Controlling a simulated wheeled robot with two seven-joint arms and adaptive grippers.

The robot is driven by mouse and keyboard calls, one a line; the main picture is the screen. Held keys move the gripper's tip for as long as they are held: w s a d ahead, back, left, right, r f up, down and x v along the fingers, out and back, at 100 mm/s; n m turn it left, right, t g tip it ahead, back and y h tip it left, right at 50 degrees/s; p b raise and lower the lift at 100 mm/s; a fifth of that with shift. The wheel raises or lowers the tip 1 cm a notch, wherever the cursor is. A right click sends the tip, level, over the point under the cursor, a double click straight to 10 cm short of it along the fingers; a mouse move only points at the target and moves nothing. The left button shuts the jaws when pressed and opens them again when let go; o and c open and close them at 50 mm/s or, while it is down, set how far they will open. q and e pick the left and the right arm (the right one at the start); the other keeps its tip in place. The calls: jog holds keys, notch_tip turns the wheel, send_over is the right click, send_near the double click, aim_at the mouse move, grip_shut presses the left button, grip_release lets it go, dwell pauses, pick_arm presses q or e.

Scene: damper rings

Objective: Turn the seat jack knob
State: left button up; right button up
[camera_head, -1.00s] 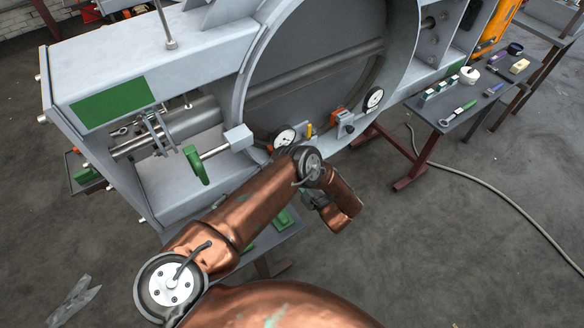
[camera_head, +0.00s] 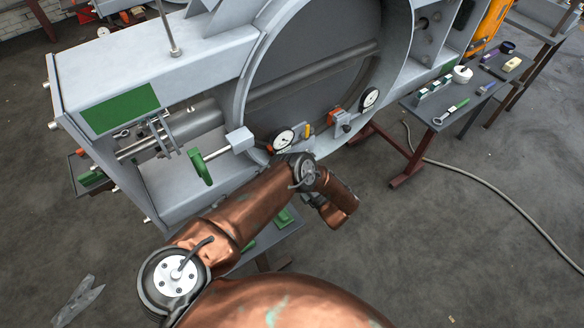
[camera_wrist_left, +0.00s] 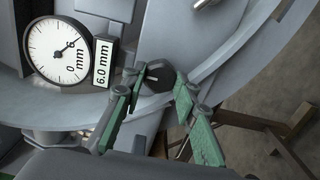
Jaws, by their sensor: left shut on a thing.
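In the left wrist view, the dark round knob (camera_wrist_left: 158,77) sits between the green fingers of my left gripper (camera_wrist_left: 157,86). The gripper is shut on it, with one finger on each side. A white dial gauge (camera_wrist_left: 58,50) marked mm is left of the knob, with a small "6.0 mm" display (camera_wrist_left: 102,62) between them. In the head view, my copper left arm reaches across the front of the grey housing (camera_head: 190,50); its gripper and the knob are hidden there. My right gripper does not show.
Two dial gauges, one nearer (camera_head: 284,139) and one farther (camera_head: 369,98), are on the big ring's lower rim. A green handle (camera_head: 200,166) sticks out of the housing. A tool table (camera_head: 440,118) stands at right, and a hose (camera_head: 490,188) crosses the open floor.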

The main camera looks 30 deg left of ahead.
pick_arm(q)
jog(key=shift+d, duration=0.1)
dwell(0.3)
jog(key=o, duration=1.2)
jog(key=shift+c, duration=0.2)
jog(key=v, duration=1.2)
jog(key=shift+f, duration=0.1)
